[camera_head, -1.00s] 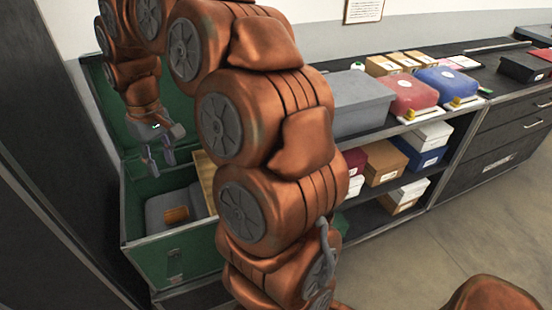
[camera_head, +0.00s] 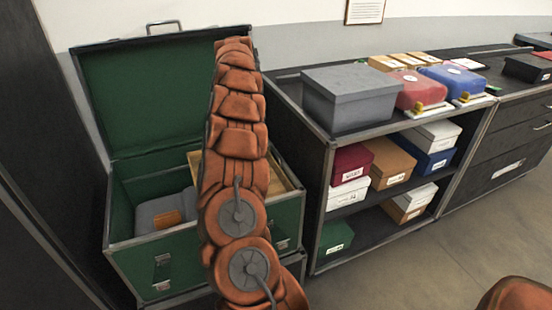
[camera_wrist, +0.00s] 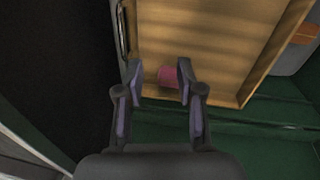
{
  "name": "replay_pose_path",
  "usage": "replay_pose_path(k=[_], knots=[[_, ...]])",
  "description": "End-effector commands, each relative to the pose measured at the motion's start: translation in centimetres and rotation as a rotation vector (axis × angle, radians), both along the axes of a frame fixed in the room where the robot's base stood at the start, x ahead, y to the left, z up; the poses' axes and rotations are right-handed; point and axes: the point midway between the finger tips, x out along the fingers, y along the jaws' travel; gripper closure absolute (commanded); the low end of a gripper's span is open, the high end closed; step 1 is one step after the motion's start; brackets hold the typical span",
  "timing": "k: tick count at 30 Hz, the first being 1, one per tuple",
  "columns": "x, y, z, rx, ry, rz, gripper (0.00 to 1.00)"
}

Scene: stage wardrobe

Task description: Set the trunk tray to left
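The green trunk (camera_head: 180,254) stands open at the left with its lid (camera_head: 150,90) raised. The wooden tray (camera_head: 287,178) sits at the trunk's right side, partly hidden behind my arm. It fills the upper part of the wrist view (camera_wrist: 215,40). My gripper (camera_wrist: 158,72) is open over the tray's edge in the wrist view. A small pink thing (camera_wrist: 169,77) shows between the fingertips; I cannot tell whether they touch it. In the head view my gripper is hidden behind my arm.
A grey case with an orange patch (camera_head: 160,214) lies in the trunk's left part. A dark shelf unit (camera_head: 325,200) with several boxes stands close on the right, a grey box (camera_head: 350,100) on top. A dark panel (camera_head: 30,130) stands at the left.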

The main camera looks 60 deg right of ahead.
Motion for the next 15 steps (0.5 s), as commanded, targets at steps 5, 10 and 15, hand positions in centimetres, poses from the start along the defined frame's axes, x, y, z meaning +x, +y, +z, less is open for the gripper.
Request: replay_pose_path(k=[5, 10, 15], knots=[[-2.6, -4.0, -2.5, -0.039, 0.03, -0.07, 0.63], [-3.6, -5.3, -3.1, -0.053, 0.04, -0.095, 0.63], [-3.9, -5.4, -4.0, -0.05, 0.042, -0.096, 0.63]])
